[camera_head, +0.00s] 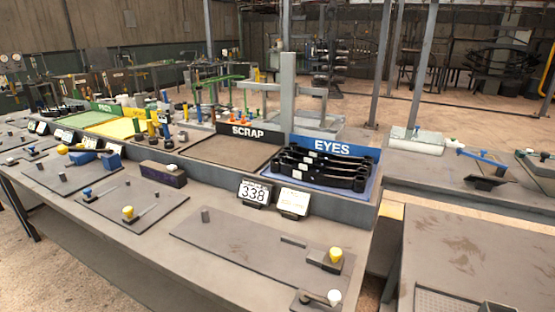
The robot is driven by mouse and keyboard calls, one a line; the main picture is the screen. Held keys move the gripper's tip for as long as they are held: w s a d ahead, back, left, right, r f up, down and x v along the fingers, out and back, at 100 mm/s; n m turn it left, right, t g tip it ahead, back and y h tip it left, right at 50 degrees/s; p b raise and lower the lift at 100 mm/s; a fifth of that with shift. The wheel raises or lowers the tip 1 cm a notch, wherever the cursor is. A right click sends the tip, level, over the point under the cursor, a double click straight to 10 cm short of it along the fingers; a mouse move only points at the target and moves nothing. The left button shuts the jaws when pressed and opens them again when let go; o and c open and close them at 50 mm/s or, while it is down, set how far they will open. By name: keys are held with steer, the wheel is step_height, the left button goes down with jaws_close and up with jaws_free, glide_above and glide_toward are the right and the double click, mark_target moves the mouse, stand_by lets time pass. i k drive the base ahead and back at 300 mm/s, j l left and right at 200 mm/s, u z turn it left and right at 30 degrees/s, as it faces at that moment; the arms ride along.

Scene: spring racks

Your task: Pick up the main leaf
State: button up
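Several black, curved spring leaves (318,168) lie stacked in the blue-edged bay under the blue EYES sign (332,147). They have thick, rolled-looking ends, and small white labels show on some of them. The pictures do not show which leaf is the main leaf. My gripper is not in view.
A dark SCRAP bay (233,152) lies left of the leaves, looking empty. A number card reading 338 (253,193) and another card (294,203) stand in front. A flat plate (255,244) with a yellow-knobbed clamp (335,255) lies nearer. Another bench (468,235) stands right.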

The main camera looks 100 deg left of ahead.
mark_target(286, 160)
steer(key=u, duration=2.4)
